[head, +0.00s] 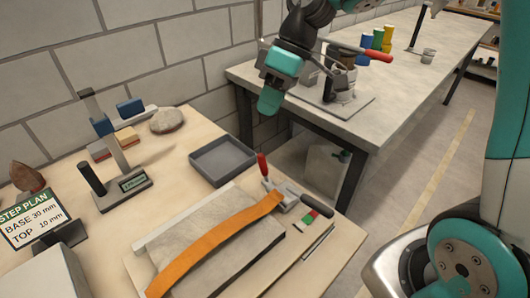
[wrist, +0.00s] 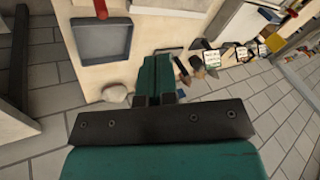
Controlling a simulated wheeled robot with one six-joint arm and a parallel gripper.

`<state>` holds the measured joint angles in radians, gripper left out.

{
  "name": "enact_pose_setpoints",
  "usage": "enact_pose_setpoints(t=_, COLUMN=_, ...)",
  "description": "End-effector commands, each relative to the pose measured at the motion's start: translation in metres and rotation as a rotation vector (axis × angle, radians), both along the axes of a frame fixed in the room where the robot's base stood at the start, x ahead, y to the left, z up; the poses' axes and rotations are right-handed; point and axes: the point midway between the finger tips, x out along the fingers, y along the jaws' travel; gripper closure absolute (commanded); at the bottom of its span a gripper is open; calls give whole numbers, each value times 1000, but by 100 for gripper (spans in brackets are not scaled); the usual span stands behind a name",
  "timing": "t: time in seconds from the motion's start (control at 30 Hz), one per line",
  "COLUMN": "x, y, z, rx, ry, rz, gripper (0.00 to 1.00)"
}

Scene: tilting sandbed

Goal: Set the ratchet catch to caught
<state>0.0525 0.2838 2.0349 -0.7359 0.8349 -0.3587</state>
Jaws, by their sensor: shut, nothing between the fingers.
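A metal ratchet (head: 283,194) sits at the far right end of an orange strap (head: 215,240) that runs over a grey slab. Its red-handled lever (head: 263,167) stands up and leans slightly left. The red handle also shows at the top edge of the wrist view (wrist: 101,9). I cannot make out the catch itself or its setting. My gripper (head: 268,104) is shut and empty, above and behind the ratchet and apart from it. Its teal fingers (wrist: 157,75) are together in the wrist view.
A grey tray (head: 222,160) lies left of the ratchet. A red and green block (head: 310,217) and thin rods (head: 318,242) lie to its right. A second bench (head: 400,60) stands behind.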

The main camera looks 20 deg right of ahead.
Motion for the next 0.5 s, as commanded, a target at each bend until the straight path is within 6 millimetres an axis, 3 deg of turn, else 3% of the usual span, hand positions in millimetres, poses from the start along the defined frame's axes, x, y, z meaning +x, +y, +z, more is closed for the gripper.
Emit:
enact_pose_setpoints(t=0.03, x=26, y=-17, z=-19, rx=26, ry=4, rz=22, gripper=100)
enact_pose_setpoints(t=0.1, x=54, y=-39, z=-39, rx=62, ry=-6, rz=68, gripper=100)
enact_pose_setpoints(t=0.2, x=81, y=-68, z=-67, rx=109, ry=-25, rz=124, gripper=100)
enact_pose_setpoints(t=0.33, x=99, y=-94, z=-93, rx=149, ry=-47, rz=170, gripper=100)
enact_pose_setpoints(t=0.5, x=105, y=-102, z=-108, rx=169, ry=-59, rz=197, gripper=100)
